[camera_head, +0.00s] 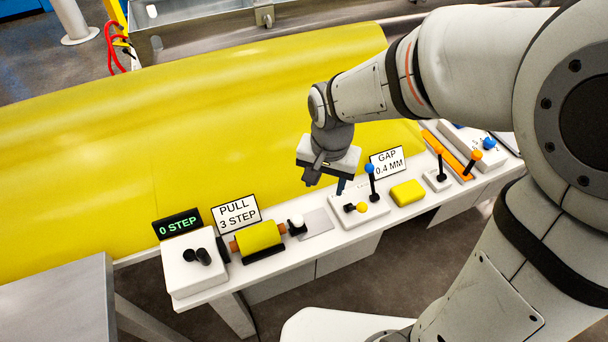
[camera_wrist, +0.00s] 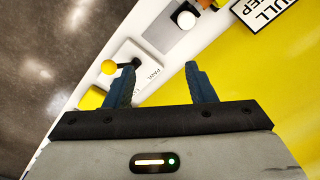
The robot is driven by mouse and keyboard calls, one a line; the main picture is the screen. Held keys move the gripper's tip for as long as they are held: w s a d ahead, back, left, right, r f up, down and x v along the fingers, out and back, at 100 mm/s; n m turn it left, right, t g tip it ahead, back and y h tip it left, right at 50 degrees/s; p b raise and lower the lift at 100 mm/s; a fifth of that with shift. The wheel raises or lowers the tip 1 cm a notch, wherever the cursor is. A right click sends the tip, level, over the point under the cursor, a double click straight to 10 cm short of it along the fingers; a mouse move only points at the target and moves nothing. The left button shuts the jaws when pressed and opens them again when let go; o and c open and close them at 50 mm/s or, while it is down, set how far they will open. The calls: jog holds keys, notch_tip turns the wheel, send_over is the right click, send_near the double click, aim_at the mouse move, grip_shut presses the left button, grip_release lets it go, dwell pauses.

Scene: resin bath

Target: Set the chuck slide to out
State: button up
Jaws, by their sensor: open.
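A white-knobbed part (camera_head: 296,221) sits at the right end of the yellow roll (camera_head: 258,237), beside a grey plate (camera_head: 317,222); it looks like the chuck slide, though I see no label naming it. In the wrist view the white knob (camera_wrist: 185,19) is beyond my fingertips, near the top edge. I cannot tell whether the slide is in or out. My gripper (camera_head: 325,184) is open and empty, above the bench, up and right of the knob. It also shows in the wrist view (camera_wrist: 160,68), its left finger overlapping the yellow-knobbed lever's block.
A yellow block (camera_head: 407,193) and orange-knobbed levers (camera_head: 475,156) are farther right. A "0 STEP" display (camera_head: 178,224) and "PULL 3 STEP" sign (camera_head: 236,213) stand left. Yellow sheet (camera_head: 150,130) lies behind.

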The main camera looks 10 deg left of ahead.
jog(key=b, duration=0.2)
send_over(298, 219)
jog(key=shift+m+g, duration=0.3)
jog(key=shift+g, duration=0.1)
notch_tip(298, 219, down, 9)
jog(key=shift+w+r, duration=0.1)
jog(key=shift+r, duration=0.05)
notch_tip(298, 219, down, 7)
jog(key=shift+f+b, duration=0.15)
jog(key=shift+b, duration=0.4)
jog(key=shift+c, duration=0.4)
grip_shut()
